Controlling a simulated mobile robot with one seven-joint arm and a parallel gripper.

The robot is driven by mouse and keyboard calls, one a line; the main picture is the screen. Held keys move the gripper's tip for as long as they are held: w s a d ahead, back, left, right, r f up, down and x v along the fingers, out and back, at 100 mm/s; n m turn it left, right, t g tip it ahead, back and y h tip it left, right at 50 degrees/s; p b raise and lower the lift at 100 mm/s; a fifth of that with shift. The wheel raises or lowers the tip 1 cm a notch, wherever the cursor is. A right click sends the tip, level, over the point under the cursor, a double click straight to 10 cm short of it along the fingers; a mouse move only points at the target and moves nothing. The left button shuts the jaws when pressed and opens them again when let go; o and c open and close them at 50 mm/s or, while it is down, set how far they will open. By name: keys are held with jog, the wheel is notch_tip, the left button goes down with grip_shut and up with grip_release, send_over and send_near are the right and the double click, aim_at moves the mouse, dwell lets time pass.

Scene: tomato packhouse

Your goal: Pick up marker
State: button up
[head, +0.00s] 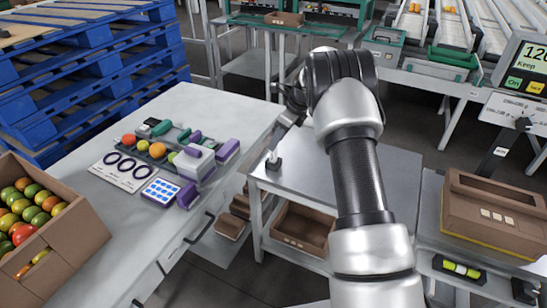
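I cannot pick out a marker for certain. Small items lie on the left worktable (235,112): green pieces (160,128), purple-and-grey blocks (197,163) and a white card with dark rings (122,170). None is clearly a marker. My arm rises through the middle of the head view and bends away at the top. A dark part at its far left end (291,97) may belong to my gripper. The fingertips are hidden or too small to tell, so I cannot see whether they hold anything.
A cardboard box of tomatoes (75,243) stands at the left. The grey table (300,165) is mostly bare, with an open box (300,228) below. Blue pallets (95,75) stand behind.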

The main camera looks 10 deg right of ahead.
jog(key=b+x, duration=0.1)
jog(key=x, duration=0.4)
jog(key=shift+w+d, duration=0.1)
jog(key=shift+c, duration=0.3)
grip_shut()
jog(key=shift+r, duration=0.15)
notch_tip(320, 180, up, 9)
jog(key=shift+r+p, duration=0.2)
jog(key=shift+p, duration=0.9)
jog(key=shift+r+p, duration=2.5)
jog(key=shift+r, duration=0.25)
